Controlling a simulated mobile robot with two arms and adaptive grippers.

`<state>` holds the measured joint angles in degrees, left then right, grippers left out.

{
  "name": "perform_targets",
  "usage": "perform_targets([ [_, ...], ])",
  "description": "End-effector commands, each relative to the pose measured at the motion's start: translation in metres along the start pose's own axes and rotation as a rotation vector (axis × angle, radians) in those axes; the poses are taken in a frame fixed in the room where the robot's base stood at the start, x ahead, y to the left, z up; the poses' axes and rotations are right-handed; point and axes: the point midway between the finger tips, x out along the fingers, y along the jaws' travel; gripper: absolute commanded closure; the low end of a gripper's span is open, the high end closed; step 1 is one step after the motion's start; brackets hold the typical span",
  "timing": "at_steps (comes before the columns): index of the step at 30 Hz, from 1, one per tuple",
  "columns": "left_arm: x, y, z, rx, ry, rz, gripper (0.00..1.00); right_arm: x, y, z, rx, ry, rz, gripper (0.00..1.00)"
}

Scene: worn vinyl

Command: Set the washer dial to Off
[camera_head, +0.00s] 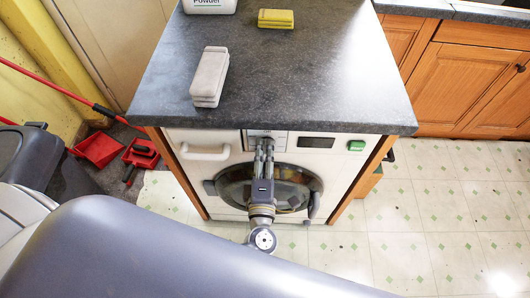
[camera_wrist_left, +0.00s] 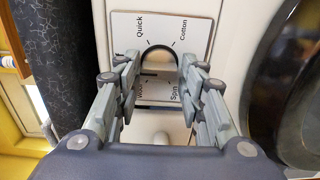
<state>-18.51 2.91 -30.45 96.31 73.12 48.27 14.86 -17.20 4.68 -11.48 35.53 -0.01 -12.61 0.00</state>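The washer (camera_head: 330,165) stands under the dark countertop, with its round door below the control panel. The dial (camera_wrist_left: 160,58) is a pale round knob with a dark rim, on a white label plate (camera_wrist_left: 185,22). "Quick", "Cotton" and "Spin" show around it; another label at lower left and one at the left edge are partly hidden by a finger. Which label the dial points at cannot be told. My left gripper (camera_wrist_left: 159,75) is open, its fingers on either side of the dial, seemingly without touching it. The head view shows it (camera_head: 265,146) at the panel. My right gripper is not in view.
On the countertop (camera_head: 300,70) are a powder container (camera_head: 209,5), a yellow sponge (camera_head: 275,19) and a grey stacked block (camera_head: 210,77). A green button (camera_head: 356,145) is at the panel's right. A red dustpan (camera_head: 97,149) lies at left. The tiled floor at right is clear.

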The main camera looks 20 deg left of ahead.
Motion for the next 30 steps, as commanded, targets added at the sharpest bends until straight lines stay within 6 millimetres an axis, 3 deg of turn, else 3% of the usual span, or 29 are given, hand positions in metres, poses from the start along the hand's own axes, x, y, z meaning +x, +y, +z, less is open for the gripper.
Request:
perform_targets([
  [14, -0.008, 0.000, 0.000, 0.001, -0.002, 0.000, 0.48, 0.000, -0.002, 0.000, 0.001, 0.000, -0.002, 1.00],
  [30, -0.108, -0.001, 0.000, 0.001, -0.001, -0.001, 0.48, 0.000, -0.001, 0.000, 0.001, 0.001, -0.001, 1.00],
])
